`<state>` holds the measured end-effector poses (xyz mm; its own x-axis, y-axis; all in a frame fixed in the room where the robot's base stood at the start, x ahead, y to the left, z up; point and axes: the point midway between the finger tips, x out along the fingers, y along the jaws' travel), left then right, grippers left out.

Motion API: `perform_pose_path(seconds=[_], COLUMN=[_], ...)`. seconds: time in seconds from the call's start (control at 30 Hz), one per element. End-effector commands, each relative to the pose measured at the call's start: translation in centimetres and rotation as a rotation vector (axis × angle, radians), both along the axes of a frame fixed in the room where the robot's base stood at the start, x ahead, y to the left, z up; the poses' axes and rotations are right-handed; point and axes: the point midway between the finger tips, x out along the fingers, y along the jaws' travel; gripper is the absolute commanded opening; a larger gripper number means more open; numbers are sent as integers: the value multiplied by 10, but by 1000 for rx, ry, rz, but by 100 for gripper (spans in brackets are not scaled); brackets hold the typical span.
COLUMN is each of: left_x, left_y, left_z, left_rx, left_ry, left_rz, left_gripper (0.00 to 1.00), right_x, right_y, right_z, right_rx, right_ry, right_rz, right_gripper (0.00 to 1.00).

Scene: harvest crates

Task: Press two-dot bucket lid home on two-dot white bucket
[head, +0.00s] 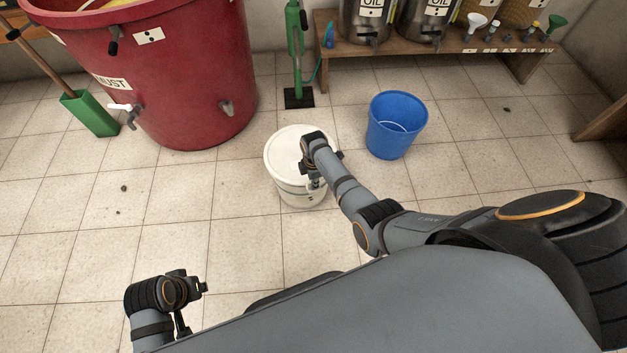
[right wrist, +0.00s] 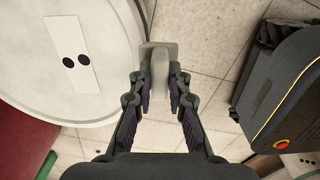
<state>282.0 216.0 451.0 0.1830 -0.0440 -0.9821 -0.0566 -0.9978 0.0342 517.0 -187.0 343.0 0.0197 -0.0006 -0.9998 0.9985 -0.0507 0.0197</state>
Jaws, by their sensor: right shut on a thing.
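The two-dot white bucket (head: 301,197) stands on the tiled floor in the head view. Its white lid (head: 285,143) lies over its top. The right wrist view shows the lid (right wrist: 95,95) from above, with a two-dot label (right wrist: 69,54). I cannot tell whether the lid is fully seated all round. My right gripper (head: 314,184) is at the lid's near right edge. In the wrist view my right gripper (right wrist: 160,88) is shut on a pale grey tab (right wrist: 160,58) beside the lid's edge. My left gripper (head: 190,300) is low at the left, away from the bucket; its jaw opening is unclear.
A blue bucket (head: 397,128) stands right of the white bucket. A large red vat (head: 190,90) is behind left, a green stand (head: 298,97) behind. A wooden bench (head: 450,55) with oil cans is at the back. Floor left of the bucket is clear.

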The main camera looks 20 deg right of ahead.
Motion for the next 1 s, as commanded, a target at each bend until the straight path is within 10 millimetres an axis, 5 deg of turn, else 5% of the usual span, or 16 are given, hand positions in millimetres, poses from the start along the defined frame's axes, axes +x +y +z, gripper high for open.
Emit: perform_pose_path(seconds=[0.33,0.37,0.57,1.0], left_x=[0,0,0,0], left_y=[0,0,0,0], left_z=[-7,-7,-6,-6], left_rx=[0,0,0,0], left_ry=[0,0,0,0], left_rz=[0,0,0,0], left_gripper=[0,0,0,0], right_x=[1,1,0,1], right_y=[0,0,0,0], right_z=[-9,-9,-9,6], right_rx=[0,0,0,0], right_ry=[-1,-2,-1,-2], right_rz=[0,0,0,0], right_gripper=[0,18,43,43])
